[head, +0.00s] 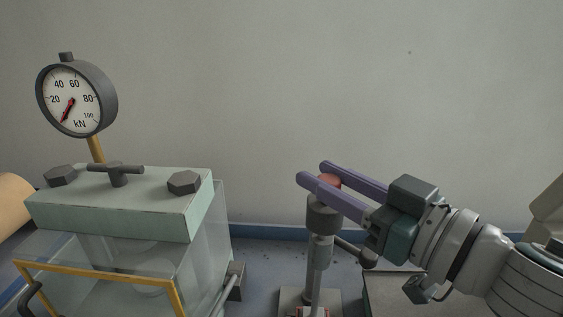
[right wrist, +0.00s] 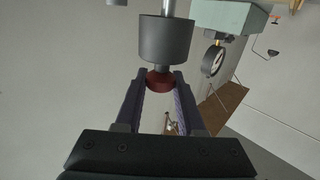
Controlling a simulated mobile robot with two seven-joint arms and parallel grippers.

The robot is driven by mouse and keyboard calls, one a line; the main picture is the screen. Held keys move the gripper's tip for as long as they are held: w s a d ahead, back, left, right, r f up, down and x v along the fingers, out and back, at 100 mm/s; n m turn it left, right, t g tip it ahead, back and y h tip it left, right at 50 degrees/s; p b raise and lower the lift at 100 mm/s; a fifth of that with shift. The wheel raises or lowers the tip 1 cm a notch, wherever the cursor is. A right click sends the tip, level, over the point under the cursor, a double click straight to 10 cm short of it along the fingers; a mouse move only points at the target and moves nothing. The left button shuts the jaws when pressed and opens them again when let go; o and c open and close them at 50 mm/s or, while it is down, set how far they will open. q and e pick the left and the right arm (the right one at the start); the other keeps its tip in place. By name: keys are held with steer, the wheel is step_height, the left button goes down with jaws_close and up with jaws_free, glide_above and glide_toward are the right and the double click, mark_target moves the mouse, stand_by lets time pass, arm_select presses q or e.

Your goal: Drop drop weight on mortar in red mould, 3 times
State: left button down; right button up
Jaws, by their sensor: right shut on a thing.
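The drop weight (head: 322,215) is a dark grey cylinder on an upright metal rod, with a red knob (head: 329,181) on top. My right gripper (head: 312,174) is shut on the red knob, its purple fingers on either side. In the right wrist view the knob (right wrist: 160,80) sits between the fingertips (right wrist: 160,82), against the weight (right wrist: 165,40). A little red of the mould (head: 312,312) shows at the bottom edge of the head view, at the rod's foot. Most of it and the mortar are out of sight. My left gripper is not in view.
A pale green press (head: 120,205) with a clear guard and yellow frame stands at left. Its kN dial gauge (head: 75,97) rises above it. A dark side handle (head: 355,251) juts out near the rod, below my right gripper. Bare wall stands behind.

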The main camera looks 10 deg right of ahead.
jaws_close()
stand_by(0.8)
